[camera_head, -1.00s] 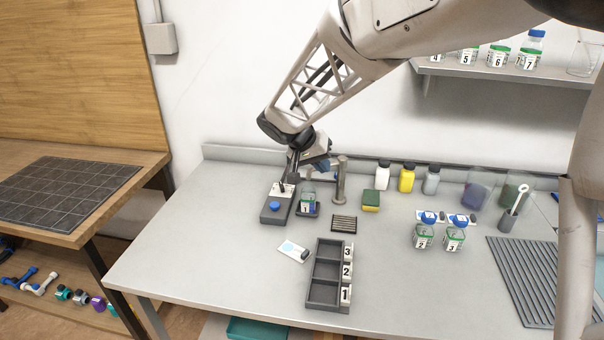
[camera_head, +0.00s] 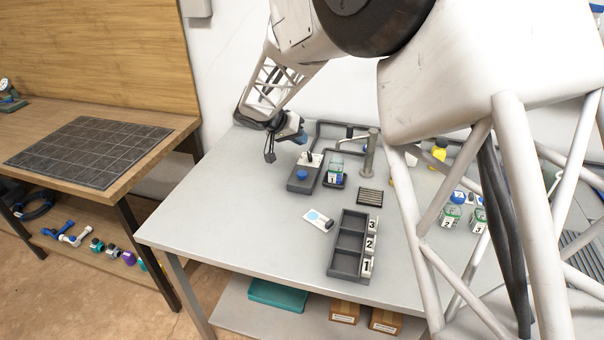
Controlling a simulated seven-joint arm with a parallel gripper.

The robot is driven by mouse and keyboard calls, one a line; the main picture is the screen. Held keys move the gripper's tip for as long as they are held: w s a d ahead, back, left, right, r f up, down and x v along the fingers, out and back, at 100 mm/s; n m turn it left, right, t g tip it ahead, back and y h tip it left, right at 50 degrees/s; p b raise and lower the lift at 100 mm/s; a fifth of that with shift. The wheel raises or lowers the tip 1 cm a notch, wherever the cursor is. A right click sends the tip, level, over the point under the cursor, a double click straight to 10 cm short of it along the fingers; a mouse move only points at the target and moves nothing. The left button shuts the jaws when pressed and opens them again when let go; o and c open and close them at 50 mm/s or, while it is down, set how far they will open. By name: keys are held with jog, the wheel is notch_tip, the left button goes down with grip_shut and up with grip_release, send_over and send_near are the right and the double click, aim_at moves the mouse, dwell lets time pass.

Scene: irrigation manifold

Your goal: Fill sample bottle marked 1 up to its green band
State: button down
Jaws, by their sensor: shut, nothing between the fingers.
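Sample bottle marked 1 (camera_head: 335,176), clear with a number label, stands upright in a small dark holder (camera_head: 326,183) by the metal spout post (camera_head: 370,155). Its liquid level and green band are too small to read. Left of it is a dark grey control box (camera_head: 298,185) with a blue button (camera_head: 302,174) and a black lever (camera_head: 310,157) on a white plate. My gripper (camera_head: 270,157) is shut and empty, above and left of the box, apart from it. Bottles 2 (camera_head: 449,218) and 3 (camera_head: 477,221) stand to the right, partly behind my arm.
A dark rack (camera_head: 345,265) with slots numbered 1 to 3 lies in front. A white card with a blue spot (camera_head: 318,221) and a slatted drain (camera_head: 370,197) lie nearby. A dark pipe (camera_head: 320,124) runs behind the bottle. The table's left front is clear.

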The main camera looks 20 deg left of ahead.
aim_at(301, 172)
jog(key=shift+f, duration=0.1)
dwell(0.3)
jog(key=shift+f, duration=4.3)
jog(key=shift+f, duration=0.95)
dwell(2.3)
